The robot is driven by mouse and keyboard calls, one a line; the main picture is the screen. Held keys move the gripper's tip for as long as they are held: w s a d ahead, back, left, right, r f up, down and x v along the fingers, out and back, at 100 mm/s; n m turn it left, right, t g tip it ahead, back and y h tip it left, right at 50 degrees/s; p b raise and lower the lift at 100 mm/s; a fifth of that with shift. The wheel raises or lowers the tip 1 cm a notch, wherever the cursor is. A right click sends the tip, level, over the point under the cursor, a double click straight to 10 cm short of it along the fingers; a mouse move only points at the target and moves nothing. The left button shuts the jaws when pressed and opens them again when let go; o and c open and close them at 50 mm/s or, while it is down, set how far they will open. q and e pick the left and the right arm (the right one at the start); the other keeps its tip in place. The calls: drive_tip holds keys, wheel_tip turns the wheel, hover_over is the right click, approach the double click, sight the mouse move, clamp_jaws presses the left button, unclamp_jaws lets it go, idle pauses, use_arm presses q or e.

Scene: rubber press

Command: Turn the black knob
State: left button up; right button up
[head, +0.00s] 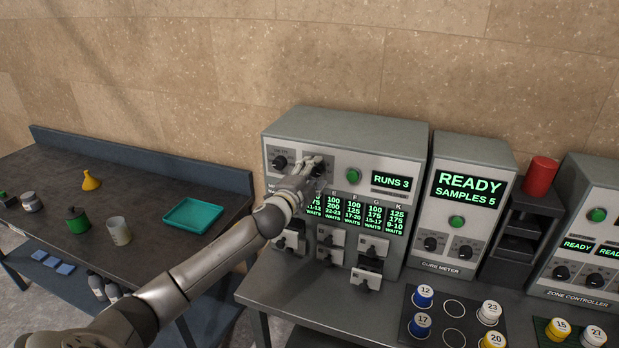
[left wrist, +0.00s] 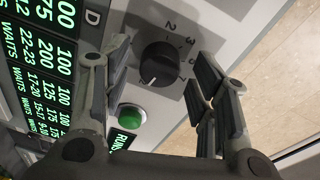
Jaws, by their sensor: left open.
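My left gripper (left wrist: 163,75) is open, with one finger on each side of the knob; I see gaps between the fingers and the knob. In the head view my left gripper (head: 311,166) is at the upper front panel of the grey press unit (head: 345,125), and it mostly hides the knob there. My right gripper is not in view.
Another dark knob (head: 279,162) is left of my gripper. A green button (head: 353,174) and a "RUNS 3" display (head: 391,181) are to its right. The cure meter (head: 464,210) stands beside the unit. Numbered pots (head: 424,292) stand on the front bench. A teal tray (head: 193,215) lies on the left table.

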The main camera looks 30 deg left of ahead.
use_arm(q)
drive_tip(key=s+d, duration=0.1)
drive_tip(key=s, duration=1)
drive_tip(key=shift+s+d+r, duration=0.2)
drive_tip(key=shift+s+d, duration=0.15)
drive_tip(key=shift+s, duration=0.05)
idle(1.5)
